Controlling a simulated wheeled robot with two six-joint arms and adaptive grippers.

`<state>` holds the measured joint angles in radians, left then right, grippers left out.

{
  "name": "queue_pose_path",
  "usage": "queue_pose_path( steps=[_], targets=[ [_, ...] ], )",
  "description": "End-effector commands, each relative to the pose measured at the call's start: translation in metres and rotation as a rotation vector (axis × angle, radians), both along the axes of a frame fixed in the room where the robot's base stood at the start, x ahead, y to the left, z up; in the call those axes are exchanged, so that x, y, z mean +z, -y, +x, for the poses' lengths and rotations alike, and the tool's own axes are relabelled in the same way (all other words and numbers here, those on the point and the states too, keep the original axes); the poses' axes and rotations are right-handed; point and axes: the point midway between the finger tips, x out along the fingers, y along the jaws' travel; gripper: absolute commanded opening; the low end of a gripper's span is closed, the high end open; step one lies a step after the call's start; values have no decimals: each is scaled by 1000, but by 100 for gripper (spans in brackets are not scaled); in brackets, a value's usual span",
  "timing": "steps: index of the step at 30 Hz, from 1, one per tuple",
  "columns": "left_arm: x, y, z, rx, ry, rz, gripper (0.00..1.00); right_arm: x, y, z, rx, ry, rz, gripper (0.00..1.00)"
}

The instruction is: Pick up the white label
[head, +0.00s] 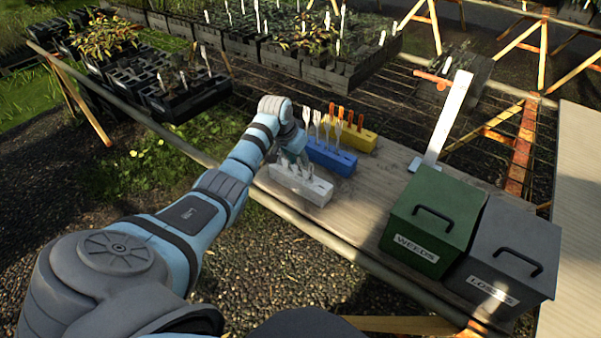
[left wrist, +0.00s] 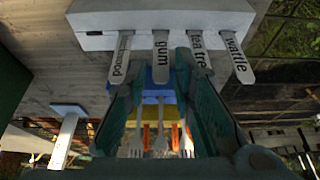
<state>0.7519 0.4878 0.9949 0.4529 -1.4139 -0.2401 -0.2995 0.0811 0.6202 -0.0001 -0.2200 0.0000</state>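A white block (head: 301,184) on the wooden bench holds a row of several white labels with black lettering. In the left wrist view the block (left wrist: 106,20) is at the top, and its labels include one reading "gum" (left wrist: 161,58), one reading "wattle" (left wrist: 236,55) and a partly hidden "tea tree" (left wrist: 200,55). The leftmost label (left wrist: 120,55) is hard to read. My left gripper (head: 294,159) is over the white block. In the left wrist view its teal fingers (left wrist: 155,78) are apart, with the "gum" label between them in the picture; contact cannot be told. My right gripper is not in view.
Behind the white block stand a blue block (head: 330,157) with white forked pieces and a yellow block (head: 357,137) with orange pieces. A green "WEEDS" box (head: 432,215) and a grey "LOSSES" box (head: 512,250) stand right. Seedling trays (head: 325,70) lie behind.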

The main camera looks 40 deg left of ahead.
Motion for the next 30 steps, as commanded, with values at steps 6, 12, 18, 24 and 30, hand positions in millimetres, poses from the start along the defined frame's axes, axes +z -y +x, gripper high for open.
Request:
queue_pose_path(
  steps=[6, 12, 18, 24, 30],
  targets=[
    [-12, -1, 5, 0, 2, 2, 23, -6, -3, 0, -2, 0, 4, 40],
    [-11, -1, 5, 0, 1, 2, 5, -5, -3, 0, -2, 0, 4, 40],
    [-11, -1, 5, 1, 1, 2, 4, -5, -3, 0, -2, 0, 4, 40],
    [-9, -1, 5, 1, 1, 2, 4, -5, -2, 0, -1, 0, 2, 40],
    [15, -1, 5, 1, 4, 2, 4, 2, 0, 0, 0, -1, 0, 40]
  ],
)
